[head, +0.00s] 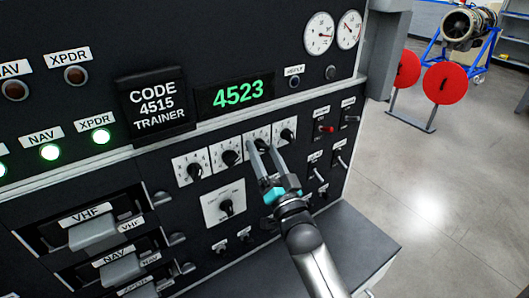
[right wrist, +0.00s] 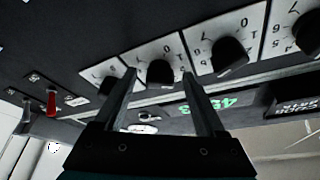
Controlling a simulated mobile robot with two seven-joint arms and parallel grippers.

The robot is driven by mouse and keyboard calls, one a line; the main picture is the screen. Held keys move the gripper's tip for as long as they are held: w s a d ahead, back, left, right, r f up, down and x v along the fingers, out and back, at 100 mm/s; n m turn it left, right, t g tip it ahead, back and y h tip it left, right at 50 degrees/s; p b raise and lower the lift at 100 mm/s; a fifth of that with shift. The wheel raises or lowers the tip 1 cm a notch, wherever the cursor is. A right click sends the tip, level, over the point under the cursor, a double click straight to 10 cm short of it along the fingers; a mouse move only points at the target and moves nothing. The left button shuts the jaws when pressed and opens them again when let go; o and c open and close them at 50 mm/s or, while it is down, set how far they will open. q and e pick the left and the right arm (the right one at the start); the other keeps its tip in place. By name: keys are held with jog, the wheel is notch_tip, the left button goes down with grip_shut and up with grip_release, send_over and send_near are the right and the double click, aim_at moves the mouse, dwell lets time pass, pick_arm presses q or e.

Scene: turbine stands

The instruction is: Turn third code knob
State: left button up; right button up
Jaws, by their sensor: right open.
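The third code knob (head: 262,143) is a black knob on a white dial plate in a row on the dark panel. My right gripper (head: 263,149) is open, with one fingertip on either side of this knob. In the right wrist view the third knob (right wrist: 160,72) shows between the two fingers (right wrist: 159,77); I cannot tell whether they touch it. The green display (head: 238,94) reads 4523. The placard (head: 156,104) reads CODE 4515 TRAINER. My left gripper is not in view.
The first knob (head: 194,169) and second knob (head: 229,157) lie left of the gripper, the fourth knob (head: 287,134) close on its right. A larger dial (head: 225,206) sits below. Toggle switches (head: 326,129) stand farther right. A grey ledge (head: 345,245) juts out below.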

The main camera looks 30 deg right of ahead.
grip_shut()
dwell(0.5)
jog(key=shift+n, duration=0.4)
jog(key=n+y+b, duration=0.1)
jog(key=n+y, duration=0.2)
jog(key=n, duration=0.1)
jog(key=shift+d+n+t, duration=0.1)
jog(key=shift+n+t, duration=0.2)
jog(key=shift+n, duration=0.1)
jog(key=shift+d+f+n+y, duration=0.1)
jog(key=shift+n+y, duration=0.6)
jog(key=shift+n, duration=0.7)
jog(key=shift+n+y, duration=0.7)
jog(key=shift+n, duration=1)
grip_release()
